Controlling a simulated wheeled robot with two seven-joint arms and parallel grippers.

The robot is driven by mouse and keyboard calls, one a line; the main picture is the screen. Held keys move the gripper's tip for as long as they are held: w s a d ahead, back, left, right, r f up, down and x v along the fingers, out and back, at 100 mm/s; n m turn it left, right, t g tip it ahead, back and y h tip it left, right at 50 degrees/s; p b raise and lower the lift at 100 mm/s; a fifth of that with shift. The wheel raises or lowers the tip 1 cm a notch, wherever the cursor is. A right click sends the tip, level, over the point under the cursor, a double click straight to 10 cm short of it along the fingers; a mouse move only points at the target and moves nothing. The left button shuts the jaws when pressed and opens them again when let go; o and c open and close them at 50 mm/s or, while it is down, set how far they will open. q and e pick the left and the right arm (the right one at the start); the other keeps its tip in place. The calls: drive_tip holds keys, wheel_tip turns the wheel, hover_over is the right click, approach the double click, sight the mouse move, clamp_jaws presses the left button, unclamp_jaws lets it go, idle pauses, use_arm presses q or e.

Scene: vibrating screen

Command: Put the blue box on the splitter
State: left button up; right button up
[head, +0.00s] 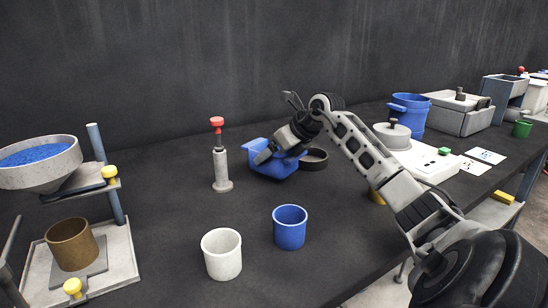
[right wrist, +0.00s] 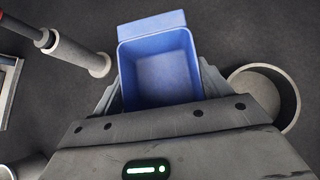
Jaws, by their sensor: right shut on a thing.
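The blue box (head: 274,171) is an open-topped container near the back middle of the dark table in the head view. My right gripper (head: 277,151) reaches down to it from the right and is shut on it. In the right wrist view the box (right wrist: 160,75) sits between the two fingers, its empty inside facing the camera. I cannot tell whether it touches the table. A blue-and-grey boxy apparatus (head: 503,92) stands at the far right and may be the splitter; I cannot be sure. My left gripper is not in view.
A dark round ring or pan (head: 314,159) lies close beside the box. A red-topped grey post (head: 221,170) stands to its left. White (head: 222,254) and blue (head: 290,227) cups stand in front. A blue bucket (head: 408,115) and grey machine (head: 460,112) stand at the right.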

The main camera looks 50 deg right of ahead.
wheel_tip(320, 180, down, 2)
drive_tip(key=shift+f, duration=0.1)
drive_tip(key=o, duration=0.6)
drive_tip(key=shift+f, duration=0.15)
drive_tip(key=o, duration=0.4)
drive_tip(key=shift+o, duration=0.2)
